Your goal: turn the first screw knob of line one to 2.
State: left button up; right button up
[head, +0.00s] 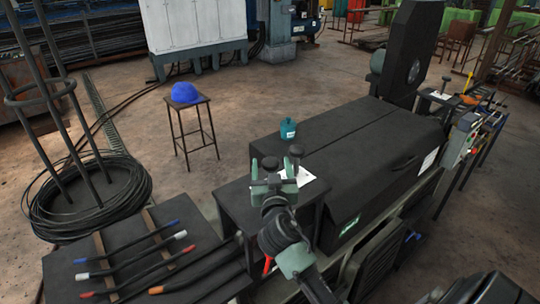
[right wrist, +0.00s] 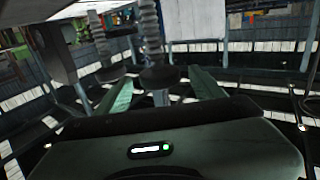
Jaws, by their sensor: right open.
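Two dark round screw knobs show in the head view: the nearer one (head: 270,163) is at my right gripper and the farther one (head: 296,150) stands just behind it to the right. My right gripper (head: 273,172) is open, with its pale green fingers pointing at the nearer knob. In the right wrist view, this knob (right wrist: 158,76) sits between the open fingers (right wrist: 158,92), with a grey threaded post. I cannot tell whether the fingers touch it. The other knob (right wrist: 108,73) is outside the fingers to the left. No number marks are readable. My left gripper is not in view.
A long black machine housing (head: 380,150) with a teal can (head: 288,129) on it lies behind and right of the knobs. A white paper (head: 304,178) lies beside them. A table with colour-tipped rods (head: 140,245) is at front left. A stool (head: 188,125) holds a blue helmet (head: 185,93).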

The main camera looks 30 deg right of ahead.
jog(key=p+x, duration=0.1)
jog(key=x, duration=0.3)
jog(key=shift+r, duration=0.1)
jog(key=shift+w+d, duration=0.2)
jog(key=shift+w, duration=0.2)
jog(key=c, duration=1.4)
jog(key=shift+o, duration=0.2)
jog(key=shift+n+y, duration=0.3)
jog(key=shift+y, duration=0.2)
